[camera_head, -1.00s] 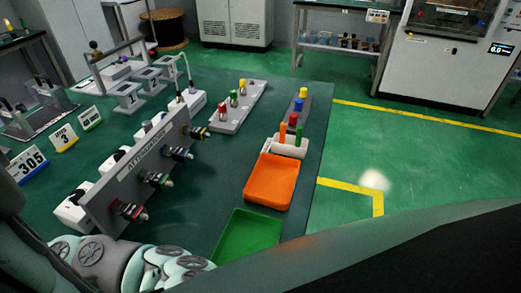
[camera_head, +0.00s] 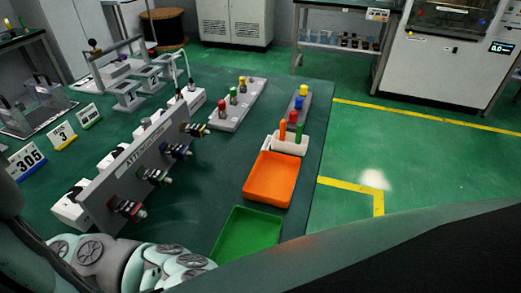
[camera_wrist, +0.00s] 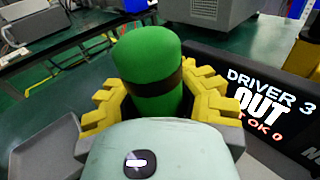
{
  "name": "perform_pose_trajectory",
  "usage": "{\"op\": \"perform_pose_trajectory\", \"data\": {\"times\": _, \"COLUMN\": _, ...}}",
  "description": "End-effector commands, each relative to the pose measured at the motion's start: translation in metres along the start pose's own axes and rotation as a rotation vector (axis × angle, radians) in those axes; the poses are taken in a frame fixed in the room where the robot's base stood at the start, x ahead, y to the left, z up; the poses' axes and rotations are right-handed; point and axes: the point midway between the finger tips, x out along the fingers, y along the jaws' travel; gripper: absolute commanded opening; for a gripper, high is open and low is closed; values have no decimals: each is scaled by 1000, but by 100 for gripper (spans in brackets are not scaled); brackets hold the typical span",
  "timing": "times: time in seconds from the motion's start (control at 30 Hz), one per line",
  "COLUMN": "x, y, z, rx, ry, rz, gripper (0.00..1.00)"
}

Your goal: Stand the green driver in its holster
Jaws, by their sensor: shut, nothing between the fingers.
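In the wrist view the green driver (camera_wrist: 150,58), a thick green handle with a dark band, is upright and very close to the camera. The yellow ridged fingers of my gripper (camera_wrist: 158,100) show on its left and right. The handle and my wrist housing hide the fingertips, so contact with the driver is not visible. A dark panel (camera_wrist: 262,108) at the right reads "DRIVER 3 OUT". I cannot pick out the holster in the wrist view. My gripper is outside the head view.
The head view shows an attenuator panel (camera_head: 117,178) with several knobs, an orange tray (camera_head: 270,180), a green tray (camera_head: 245,236) and a white holder (camera_head: 290,145) with an orange and a green stick. Green table surface is bare between panel and trays.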

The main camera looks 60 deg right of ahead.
Motion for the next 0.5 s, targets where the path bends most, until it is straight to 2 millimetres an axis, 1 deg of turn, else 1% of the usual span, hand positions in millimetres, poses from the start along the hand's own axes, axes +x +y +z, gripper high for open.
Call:
{"op": "perform_pose_trajectory", "data": {"times": 0.43, "x": 0, "y": -1, "z": -2, "rx": 0, "ry": -3, "rz": -3, "gripper": 0}}
{"op": "perform_pose_trajectory", "data": {"times": 0.5, "x": 0, "y": -1, "z": -2, "rx": 1, "ry": -2, "rz": -3, "gripper": 8}}
